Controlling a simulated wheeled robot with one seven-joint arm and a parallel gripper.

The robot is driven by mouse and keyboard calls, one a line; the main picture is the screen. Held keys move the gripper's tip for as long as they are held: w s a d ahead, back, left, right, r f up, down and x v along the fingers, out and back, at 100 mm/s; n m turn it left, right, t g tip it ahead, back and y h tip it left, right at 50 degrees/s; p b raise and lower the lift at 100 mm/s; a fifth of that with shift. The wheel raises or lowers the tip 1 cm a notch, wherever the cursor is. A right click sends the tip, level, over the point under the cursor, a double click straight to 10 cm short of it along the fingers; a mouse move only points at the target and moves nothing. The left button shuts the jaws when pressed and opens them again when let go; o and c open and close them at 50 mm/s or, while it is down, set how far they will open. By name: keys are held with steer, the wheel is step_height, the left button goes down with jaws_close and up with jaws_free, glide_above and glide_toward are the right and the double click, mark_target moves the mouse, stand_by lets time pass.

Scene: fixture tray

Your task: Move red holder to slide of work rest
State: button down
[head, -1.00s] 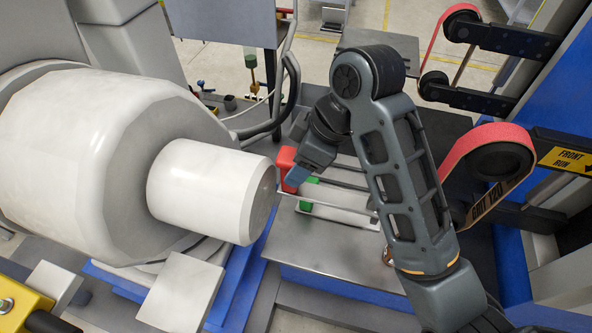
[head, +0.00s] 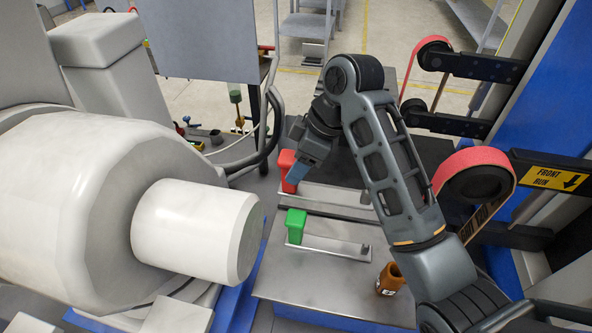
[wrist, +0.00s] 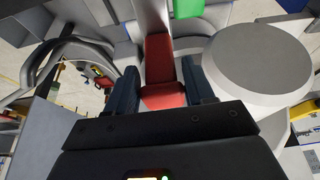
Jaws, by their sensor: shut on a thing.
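The red holder (head: 287,168) is an upright block at the left end of the farther pale metal rail (head: 335,196) in the head view. My gripper (head: 297,175) is shut on it, coming from the right and above. In the wrist view the red holder (wrist: 160,62) sits between the two dark blue fingers of my gripper (wrist: 162,88). Whether the holder's base touches the rail is hard to tell. No label tells which part is the work rest; the rails lie on a grey metal table (head: 300,288).
A green holder (head: 295,225) stands at the left end of the nearer rail (head: 335,245). A big white cylinder (head: 195,232) is close on the left, and sanding belts (head: 470,172) are on the right.

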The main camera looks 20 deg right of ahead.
steer(key=shift+w+d, duration=2.05)
steer(key=shift+w, duration=0.75)
steer(key=shift+f+b, duration=2.35)
steer(key=shift+f, duration=3.8)
steer(key=shift+f, duration=0.25)
steer(key=shift+c, duration=1.6)
jaws_free()
steer(key=v, duration=0.7)
steer(key=shift+s+d+r+b, duration=0.2)
steer(key=shift+r+b, duration=0.1)
steer(key=shift+b, duration=0.05)
